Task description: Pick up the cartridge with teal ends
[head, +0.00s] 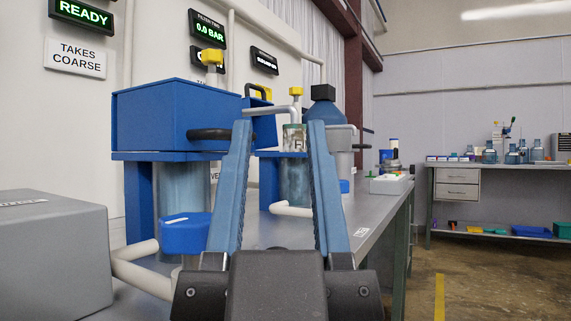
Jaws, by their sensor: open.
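My gripper (280,123) is open, its two blue fingers pointing ahead over the bench with a wide gap between them. No cartridge with clearly teal ends can be made out. Between the fingers, farther off, a small pale cylinder (293,139) with a partly hidden label shows; I cannot tell the colour of its ends. Below it is a clear filter housing (294,182) under a blue bracket, partly hidden by the fingers. A larger clear housing (182,190) stands at the left under a blue box (165,118). Nothing is between the fingertips.
A grey box (55,250) fills the lower left. A blue cap-like part (186,233) and pale pipes stand near my left finger. The grey bench (362,230) is clear at right, with a white tray (392,184) farther back. A far table (500,168) carries several jugs.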

